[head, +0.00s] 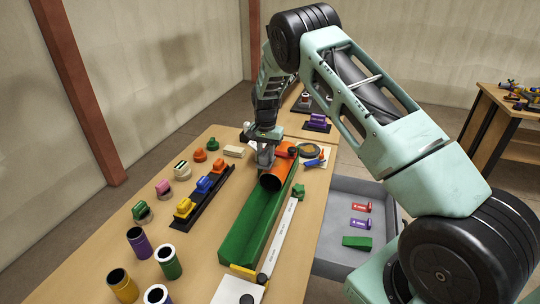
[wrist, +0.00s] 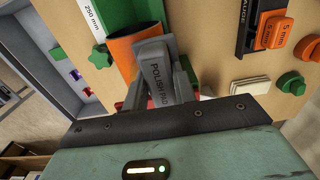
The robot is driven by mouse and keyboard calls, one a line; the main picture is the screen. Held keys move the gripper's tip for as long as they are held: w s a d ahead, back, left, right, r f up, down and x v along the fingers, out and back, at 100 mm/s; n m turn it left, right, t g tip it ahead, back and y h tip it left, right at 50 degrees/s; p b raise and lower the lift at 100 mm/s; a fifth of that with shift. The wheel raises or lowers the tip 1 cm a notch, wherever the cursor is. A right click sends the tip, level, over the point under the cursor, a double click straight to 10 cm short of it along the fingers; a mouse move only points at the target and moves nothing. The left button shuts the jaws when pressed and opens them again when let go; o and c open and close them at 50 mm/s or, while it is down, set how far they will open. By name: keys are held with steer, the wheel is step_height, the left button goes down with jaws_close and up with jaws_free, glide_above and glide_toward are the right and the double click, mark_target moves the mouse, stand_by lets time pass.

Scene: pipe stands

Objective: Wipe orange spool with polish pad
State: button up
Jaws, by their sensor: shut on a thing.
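The orange spool (head: 284,168) is a short pipe with a dark open end toward the camera. It lies at the far end of the long green trough (head: 246,236). In the wrist view the orange spool (wrist: 122,48) is partly covered by the grey polish pad (wrist: 158,80), which is lettered POLISH PAD. My gripper (head: 265,158) is shut on the pad, just left of and over the spool. I cannot tell whether the pad touches the spool.
A black rack (head: 203,198) with yellow, blue and orange gauges stands left of the trough. Several upright pipes (head: 138,243) stand at the front left. A white ruler strip (head: 274,240) lies right of the trough. A grey bin (head: 345,215) is beside the table.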

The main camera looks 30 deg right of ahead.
steer(key=shift+s+d+f, duration=0.1)
steer(key=shift+s+d, duration=0.6)
steer(key=shift+s, duration=0.2)
steer(key=shift+w+a, duration=0.75)
steer(key=shift+w, duration=0.2)
steer(key=shift+r, duration=1)
